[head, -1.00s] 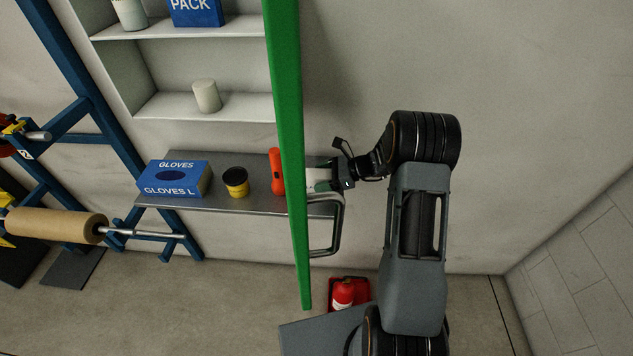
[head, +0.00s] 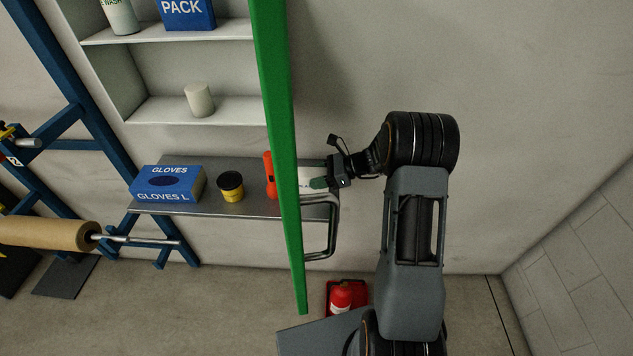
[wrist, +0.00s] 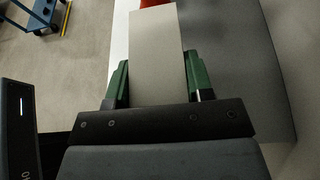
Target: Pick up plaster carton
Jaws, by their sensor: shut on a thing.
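The plaster carton (wrist: 157,60) is a plain pale, off-white box in the wrist view. It sits between the two green fingers of my gripper (wrist: 157,80), which is shut on it. In the head view the carton (head: 307,181) shows as a white patch beside the green fingertips of my gripper (head: 319,184), partly hidden by a green post. The carton is over the right end of the grey metal shelf (head: 230,205). I cannot tell whether it touches the shelf.
A green post (head: 281,150) stands in front of the shelf. An orange flashlight (head: 269,175), a yellow-and-black tub (head: 230,187) and a blue gloves box (head: 168,184) stand left of it.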

